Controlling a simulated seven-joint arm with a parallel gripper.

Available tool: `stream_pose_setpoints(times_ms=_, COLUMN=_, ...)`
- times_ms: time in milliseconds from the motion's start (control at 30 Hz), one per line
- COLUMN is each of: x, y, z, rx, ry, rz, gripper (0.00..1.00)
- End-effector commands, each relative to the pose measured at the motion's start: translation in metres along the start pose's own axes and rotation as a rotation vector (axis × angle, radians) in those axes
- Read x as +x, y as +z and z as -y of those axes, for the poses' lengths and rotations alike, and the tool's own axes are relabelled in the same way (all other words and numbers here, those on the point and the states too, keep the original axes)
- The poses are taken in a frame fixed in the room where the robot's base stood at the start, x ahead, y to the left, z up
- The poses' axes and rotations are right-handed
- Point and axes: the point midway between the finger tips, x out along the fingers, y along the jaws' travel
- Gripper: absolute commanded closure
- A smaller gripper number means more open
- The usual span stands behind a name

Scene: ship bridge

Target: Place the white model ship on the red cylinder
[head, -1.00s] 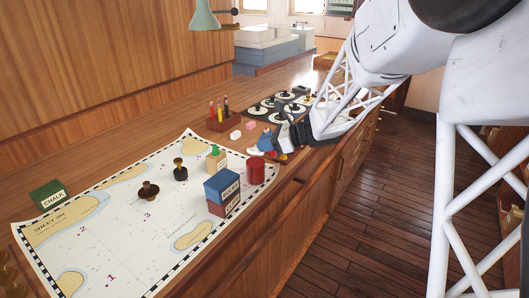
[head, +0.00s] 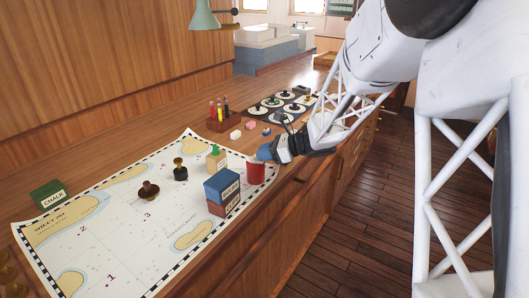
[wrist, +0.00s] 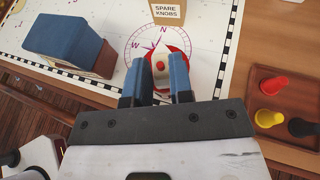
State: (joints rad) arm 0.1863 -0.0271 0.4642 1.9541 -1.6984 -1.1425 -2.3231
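The red cylinder (head: 256,174) stands at the right edge of the chart, beside the stacked blue and brown boxes. My gripper (head: 264,152) is right at its top, with its blue fingers pointing toward the chart. In the wrist view, my fingers (wrist: 163,76) sit on either side of the white model ship (wrist: 161,54), which has a small red part in its middle. They appear shut on it. The cylinder's red rim (wrist: 185,54) shows around the ship. I cannot tell whether the ship touches the cylinder. In the head view the ship is hidden.
The blue box (head: 222,184) on a brown one stands close to the cylinder. The spare knobs box (head: 215,161) and two dark stamps are on the chart (head: 115,235). A rack with coloured pegs (head: 222,121) is behind. The counter's front edge is near the cylinder.

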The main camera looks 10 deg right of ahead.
Motion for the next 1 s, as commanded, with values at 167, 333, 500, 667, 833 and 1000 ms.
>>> stream_pose_setpoints(times_ms=167, x=0.0, y=0.001, z=0.0, rx=-0.001, ry=0.0, rz=0.0, gripper=0.58)
stream_pose_setpoints(times_ms=333, x=0.0, y=0.001, z=0.0, rx=0.0, ry=0.0, rz=0.0, gripper=0.58)
stream_pose_setpoints(times_ms=500, x=-0.001, y=0.003, z=0.0, rx=-0.001, ry=-0.001, rz=0.0, gripper=0.58)
stream_pose_setpoints(times_ms=667, x=-0.008, y=0.003, z=0.001, rx=0.0, ry=-0.002, rz=0.0, gripper=0.58)
stream_pose_setpoints(times_ms=833, x=-0.023, y=0.004, z=0.0, rx=-0.002, ry=-0.002, rz=0.001, gripper=0.58)
stream_pose_setpoints(times_ms=1000, x=-0.044, y=0.003, z=0.001, rx=-0.001, ry=-0.003, rz=0.001, gripper=0.58)
